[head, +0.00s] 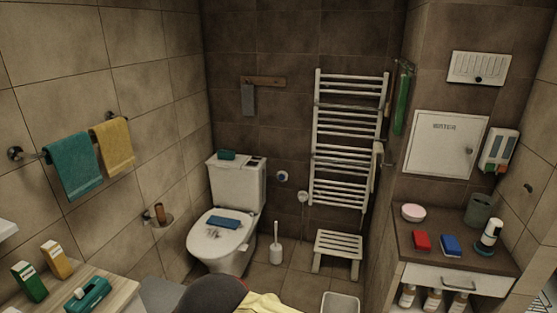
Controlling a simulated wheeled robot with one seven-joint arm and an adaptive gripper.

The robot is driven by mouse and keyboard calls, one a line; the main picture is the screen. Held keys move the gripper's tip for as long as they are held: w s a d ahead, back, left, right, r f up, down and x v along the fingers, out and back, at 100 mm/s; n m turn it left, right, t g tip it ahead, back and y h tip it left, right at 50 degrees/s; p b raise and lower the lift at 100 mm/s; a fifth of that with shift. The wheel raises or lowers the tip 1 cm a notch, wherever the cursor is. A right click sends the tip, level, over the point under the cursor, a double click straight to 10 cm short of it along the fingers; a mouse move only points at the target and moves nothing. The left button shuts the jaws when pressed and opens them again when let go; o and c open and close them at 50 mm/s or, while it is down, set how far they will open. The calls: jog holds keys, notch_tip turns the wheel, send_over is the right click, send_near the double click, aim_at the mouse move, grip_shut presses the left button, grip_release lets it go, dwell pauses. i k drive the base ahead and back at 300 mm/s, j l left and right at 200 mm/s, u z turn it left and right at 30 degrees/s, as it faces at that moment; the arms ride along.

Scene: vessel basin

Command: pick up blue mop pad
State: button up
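A flat blue pad (223,222) lies on the closed lid of the white toilet (222,240), with dark marks on the lid just below it. It looks like the blue mop pad. A smaller blue block (451,245) lies beside a red one (422,241) on the dark counter at the right; it looks more like a sponge. My gripper does not show in the head view, so its state is hidden.
A teal item (227,155) sits on the cistern. A toilet brush (276,245) and a white slatted stool (338,252) stand to the toilet's right. A dark rounded shape (212,295) and yellow cloth (262,304) fill the bottom middle. Some floor between is clear.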

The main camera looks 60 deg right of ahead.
aim_at(221, 222)
jog(key=z, duration=1.5)
